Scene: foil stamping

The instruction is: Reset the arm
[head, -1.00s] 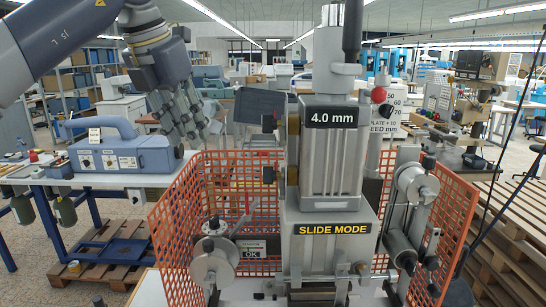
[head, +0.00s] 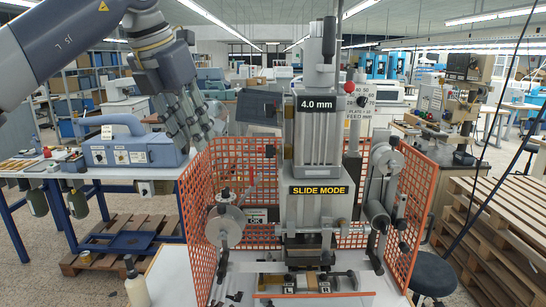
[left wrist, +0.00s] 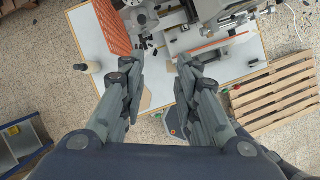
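My left arm comes in from the upper left in the head view. Its gripper (head: 190,118) hangs in the air, fingers down, left of the foil stamping machine (head: 315,150) and above the left side of its orange mesh guard (head: 205,200). In the left wrist view the two fingers (left wrist: 160,72) stand wide apart with nothing between them. Below them lie the front edge of the machine's white table (left wrist: 228,65) and the speckled floor. The machine bears a "4.0 mm" label and a yellow "SLIDE MODE" label. My right gripper is not in either view.
A blue case-like device (head: 135,148) stands on a workbench at the left. A pale bottle (head: 137,285) stands at the front left of the machine. Wooden pallets (head: 490,235) are stacked at the right, with a dark round stool (head: 433,272) beside them.

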